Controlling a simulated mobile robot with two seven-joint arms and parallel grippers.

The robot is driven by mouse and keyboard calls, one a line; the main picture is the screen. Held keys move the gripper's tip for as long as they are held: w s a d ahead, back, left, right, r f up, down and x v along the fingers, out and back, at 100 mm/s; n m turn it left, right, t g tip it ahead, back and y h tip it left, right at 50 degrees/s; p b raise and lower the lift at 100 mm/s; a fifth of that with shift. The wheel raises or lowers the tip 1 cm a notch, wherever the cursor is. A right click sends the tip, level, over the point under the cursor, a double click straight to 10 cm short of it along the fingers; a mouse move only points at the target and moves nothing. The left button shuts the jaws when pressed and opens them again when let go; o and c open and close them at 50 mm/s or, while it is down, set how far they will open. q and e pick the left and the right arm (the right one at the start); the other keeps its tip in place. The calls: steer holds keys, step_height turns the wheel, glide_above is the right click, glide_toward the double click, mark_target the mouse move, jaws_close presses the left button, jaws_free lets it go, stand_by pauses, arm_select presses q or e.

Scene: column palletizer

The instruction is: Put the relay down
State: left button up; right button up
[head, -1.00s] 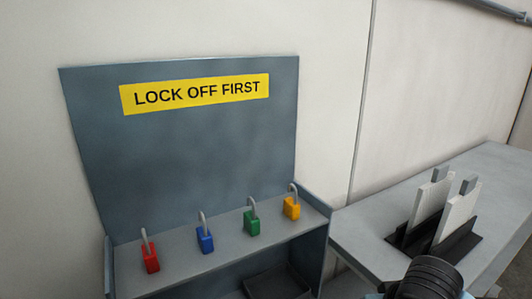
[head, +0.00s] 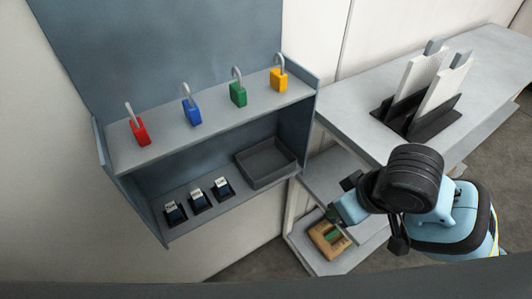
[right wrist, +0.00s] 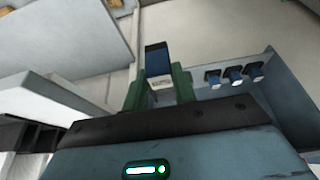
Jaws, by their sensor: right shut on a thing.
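In the right wrist view my right gripper (right wrist: 158,82) is shut on a relay, a dark blue block with a white label (right wrist: 157,59) held upright between the green fingers. In the head view my right gripper's hand (head: 348,207) is to the right of the blue-grey cabinet (head: 307,130); the held relay cannot be made out there. Several relays are in view: three more stand in a row on the lower shelf (head: 232,205), left of a dark, empty tray (head: 268,163). My left gripper is not in view.
Red (head: 139,131), blue (head: 192,110), green (head: 238,93) and yellow (head: 278,79) padlocks stand on the upper shelf. A grey bench (head: 350,110) holds white plates (head: 418,72) in a black rack. A wooden box (head: 325,245) with something green sits on a low shelf.

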steer(key=shift+w+a+f+t, duration=0.25)
steer(key=shift+w+f+t, duration=0.05)
steer(key=shift+w, duration=0.15)
steer(key=shift+w+a+f+t+y+b, duration=0.1)
steer(key=shift+w+a+f+t+y, duration=0.2)
steer(key=shift+w+a+f, duration=1.35)
steer(key=shift+w+a+t+y+b, duration=0.1)
steer(key=shift+w+a+t+y, duration=0.25)
steer(key=shift+w+a, duration=2.8)
steer(key=shift+w+a+f+t+y+b, duration=0.15)
steer(key=shift+w+a+f+t, duration=0.5)
steer(key=shift+w, duration=3.7)
steer(key=f, duration=0.2)
steer(key=shift+w+f+g, duration=0.3)
steer(key=shift+w+f, duration=0.05)
steer(key=shift+w, duration=0.05)
steer(key=shift+w+r+g+h, duration=0.2)
steer(key=shift+r+g+h, duration=0.1)
steer(key=shift+r, duration=0.15)
steer(key=shift+w+a+f+g+h+p, duration=0.15)
steer(key=shift+g+h, duration=0.1)
steer(key=shift+g, duration=0.3)
steer(key=shift+w+a+f+g+h+p, duration=0.15)
steer(key=shift+g+h, duration=0.1)
steer(key=shift+g, duration=0.3)
steer(key=shift+d+f, duration=0.15)
steer(key=shift+f, duration=0.1)
